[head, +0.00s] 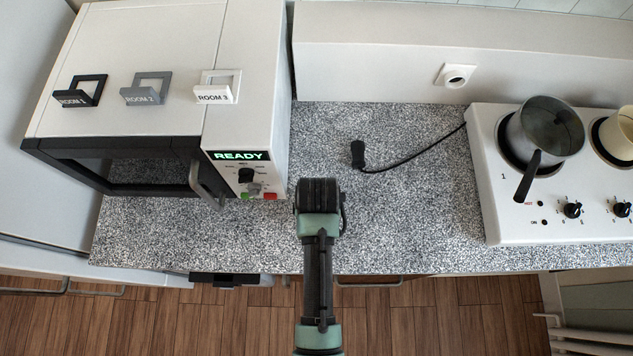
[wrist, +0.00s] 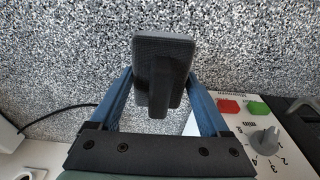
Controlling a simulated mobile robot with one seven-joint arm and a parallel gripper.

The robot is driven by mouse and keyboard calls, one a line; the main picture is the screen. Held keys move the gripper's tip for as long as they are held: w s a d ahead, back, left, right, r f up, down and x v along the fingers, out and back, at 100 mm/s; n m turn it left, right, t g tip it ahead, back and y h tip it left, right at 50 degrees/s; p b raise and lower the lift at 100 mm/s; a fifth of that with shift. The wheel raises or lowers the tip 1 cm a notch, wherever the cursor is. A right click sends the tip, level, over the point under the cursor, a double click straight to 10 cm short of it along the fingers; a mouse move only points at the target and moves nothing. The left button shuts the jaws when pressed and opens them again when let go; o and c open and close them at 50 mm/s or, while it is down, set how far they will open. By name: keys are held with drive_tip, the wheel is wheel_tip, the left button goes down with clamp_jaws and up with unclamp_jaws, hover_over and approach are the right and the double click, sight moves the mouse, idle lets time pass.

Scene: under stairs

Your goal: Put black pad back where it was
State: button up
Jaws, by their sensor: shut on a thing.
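In the wrist view, the black pad (wrist: 164,48), a dark flat block with a raised grip, sits between the blue fingers of my gripper (wrist: 160,82). My gripper is shut on it, above the speckled counter. In the head view, my gripper (head: 319,193) is over the counter just right of the white oven; the hand hides the pad and the fingertips there. On the oven top stand a black holder marked ROOM 1 (head: 72,98), a grey one marked ROOM 2 (head: 140,97) and a white one marked ROOM 3 (head: 214,96).
The oven (head: 135,30) shows READY above its knob and green and red buttons. A black plug (head: 357,154) with a cord lies on the counter (head: 420,215). A white cooker (head: 493,198) with a dark pot (head: 560,128) stands at right. The counter between has free room.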

drive_tip(key=shift+a+f, duration=0.1)
drive_tip(key=shift+f, duration=1.7)
drive_tip(key=shift+f, duration=0.15)
drive_tip(key=o, duration=1.4)
